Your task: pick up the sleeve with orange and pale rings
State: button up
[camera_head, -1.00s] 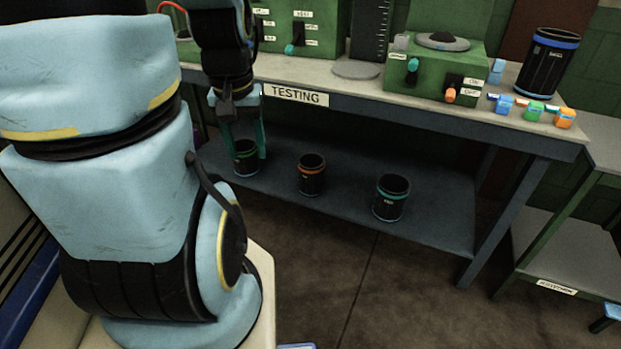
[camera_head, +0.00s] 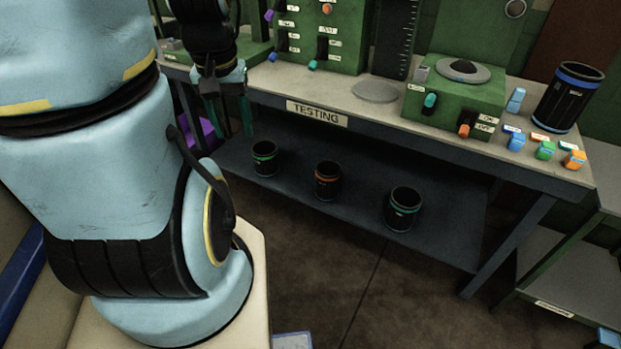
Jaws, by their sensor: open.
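The sleeve with orange and pale rings (camera_head: 327,182) is a black open cylinder standing upright on the lower shelf, in the middle of three. A green-ringed sleeve (camera_head: 264,158) stands to its left and a teal-ringed sleeve (camera_head: 403,210) to its right. My gripper (camera_head: 229,132) points down with its two fingers apart and nothing between them. It is up and to the left of the green-ringed sleeve, in front of the bench's edge. The orange-ringed sleeve is clear of it.
The bench top (camera_head: 340,92) with its TESTING label (camera_head: 317,113) overhangs the lower shelf (camera_head: 350,225). A blue-ringed black cylinder (camera_head: 567,97) and small coloured blocks (camera_head: 545,150) stand at its right end. A green control box (camera_head: 455,100) is beside them. A purple object (camera_head: 203,140) shows behind my gripper.

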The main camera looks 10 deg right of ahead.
aim_at(327, 172)
jog(key=i+l+u, duration=0.15)
jog(key=l+u, duration=0.2)
jog(key=i+l+u, duration=0.1)
jog(key=l+u, duration=0.25)
